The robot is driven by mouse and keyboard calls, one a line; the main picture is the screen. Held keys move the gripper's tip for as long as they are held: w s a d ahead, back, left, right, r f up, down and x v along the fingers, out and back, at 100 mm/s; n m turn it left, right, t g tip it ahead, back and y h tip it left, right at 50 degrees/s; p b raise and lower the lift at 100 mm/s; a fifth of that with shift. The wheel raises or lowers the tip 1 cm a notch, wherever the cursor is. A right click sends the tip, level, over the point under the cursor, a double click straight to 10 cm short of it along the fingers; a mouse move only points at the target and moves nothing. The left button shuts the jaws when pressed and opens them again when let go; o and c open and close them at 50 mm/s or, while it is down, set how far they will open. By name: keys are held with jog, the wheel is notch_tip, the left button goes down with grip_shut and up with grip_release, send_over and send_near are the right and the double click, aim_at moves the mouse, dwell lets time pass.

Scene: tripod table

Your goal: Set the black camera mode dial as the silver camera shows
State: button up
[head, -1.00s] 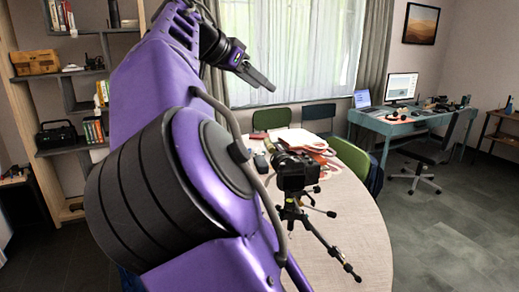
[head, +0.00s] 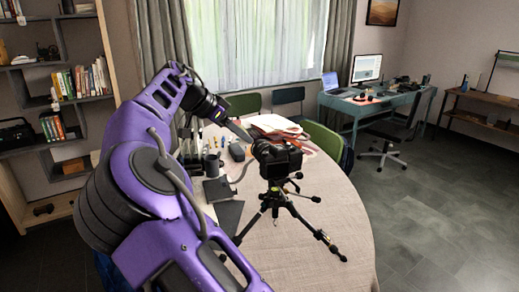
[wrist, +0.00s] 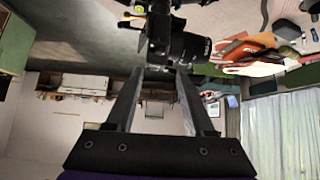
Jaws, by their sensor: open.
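The black camera (head: 280,162) stands on a black tripod (head: 276,204) on the round table (head: 330,222). It also shows in the wrist view (wrist: 158,42), which is upside down, with its lens (wrist: 190,48) pointing right. My gripper (head: 247,137) is just left of the camera's top in the head view. In the wrist view my gripper (wrist: 158,78) is open, its two fingers apart with nothing held between them, and the camera is just beyond their tips. I cannot make out the mode dial or its setting. I cannot identify a silver camera in either view.
Papers and red items (head: 275,127) lie behind the camera. A pen cup (head: 212,164) and dark flat items (head: 217,188) lie left of it. A green chair (head: 322,143) stands at the table's far edge. The table's right front is clear.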

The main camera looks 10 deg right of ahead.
aim_at(265, 153)
jog(key=x, duration=0.9)
jog(key=shift+w+d+f, duration=0.1)
grip_shut()
